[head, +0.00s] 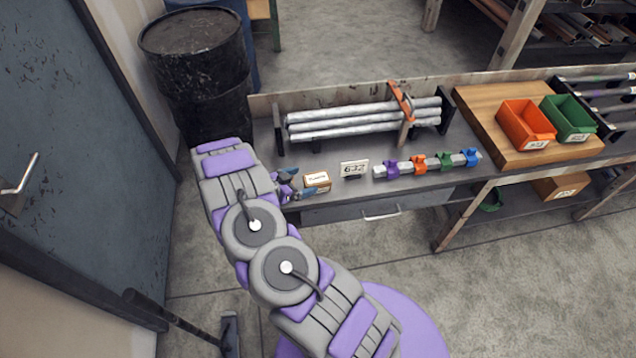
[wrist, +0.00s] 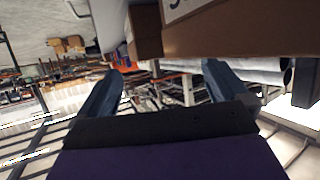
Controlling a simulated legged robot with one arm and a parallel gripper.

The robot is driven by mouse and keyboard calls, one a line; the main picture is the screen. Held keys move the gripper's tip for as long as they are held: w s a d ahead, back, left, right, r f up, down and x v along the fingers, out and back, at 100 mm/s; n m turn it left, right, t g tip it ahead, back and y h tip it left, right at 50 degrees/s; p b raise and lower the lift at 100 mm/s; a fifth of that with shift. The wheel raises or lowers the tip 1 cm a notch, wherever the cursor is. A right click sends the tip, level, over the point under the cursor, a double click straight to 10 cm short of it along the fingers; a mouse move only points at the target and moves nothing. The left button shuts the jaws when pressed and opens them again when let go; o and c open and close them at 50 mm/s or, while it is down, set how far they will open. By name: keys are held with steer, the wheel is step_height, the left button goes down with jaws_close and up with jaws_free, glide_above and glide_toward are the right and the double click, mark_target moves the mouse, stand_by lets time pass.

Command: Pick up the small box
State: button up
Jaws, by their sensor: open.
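The small box (head: 317,181) is a brown carton with a white label, sitting near the front edge of the grey bench in the head view. My gripper (head: 299,182) is open and empty at the box's left side, its blue-grey fingers pointing right toward it. In the wrist view, the two fingers of my gripper (wrist: 164,68) are spread apart with nothing held between them. A brown box with a white label (wrist: 235,30) fills the top of that view, very close. I cannot tell whether a finger touches it.
A number sign (head: 354,169) stands just right of the box, then a row of coloured clamps (head: 419,163). Grey pipes (head: 362,120) lie behind in a rack. An orange bin (head: 525,124) and a green bin (head: 568,119) are farther right. A black drum (head: 200,75) stands left.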

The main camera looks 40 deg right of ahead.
mark_target(312, 181)
steer(key=shift+s+d+f+b, duration=0.35)
steer(key=shift+d+f, duration=0.1)
steer(key=shift+d, duration=0.05)
steer(key=shift+x, duration=1.55)
steer(key=shift+s+a+f, duration=0.1)
steer(key=shift+s, duration=0.15)
steer(key=c, duration=1)
steer(key=shift+w, duration=0.1)
steer(key=c, duration=0.4)
